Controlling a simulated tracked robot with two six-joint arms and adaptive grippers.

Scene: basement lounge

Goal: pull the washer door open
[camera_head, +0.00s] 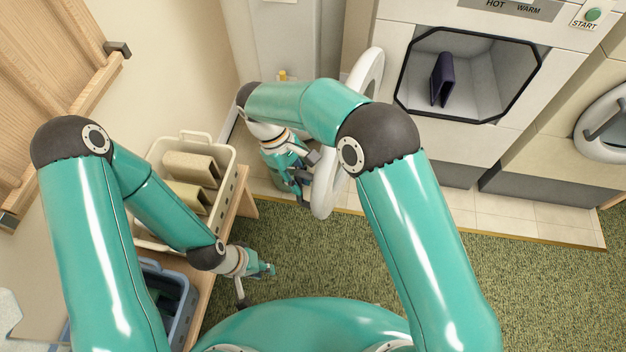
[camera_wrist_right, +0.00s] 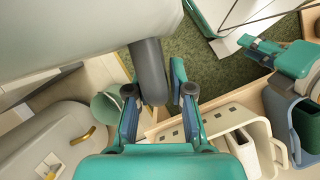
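The washer (camera_head: 395,60) stands at the upper right, with a dark folded item (camera_head: 441,78) inside its open drum. Its white round door (camera_head: 327,192) is swung far out to the left, nearly edge-on, partly hidden by my right arm. My right gripper (camera_head: 304,180) is at the door's left side. In the right wrist view the door (camera_wrist_right: 70,35) fills the upper left, and its grey handle (camera_wrist_right: 149,70) reaches between my spread fingers (camera_wrist_right: 158,98). The handle is close to one finger, with a gap to the other. My left gripper (camera_head: 258,285) is low, open and empty.
A cream basket (camera_head: 227,165) with folded items stands on a wooden bench (camera_head: 243,200) at left, with a blue-grey basket (camera_head: 185,318) nearer me. Another round-doored machine (camera_head: 610,125) is at far right. The green carpet (camera_head: 530,290) is clear at lower right.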

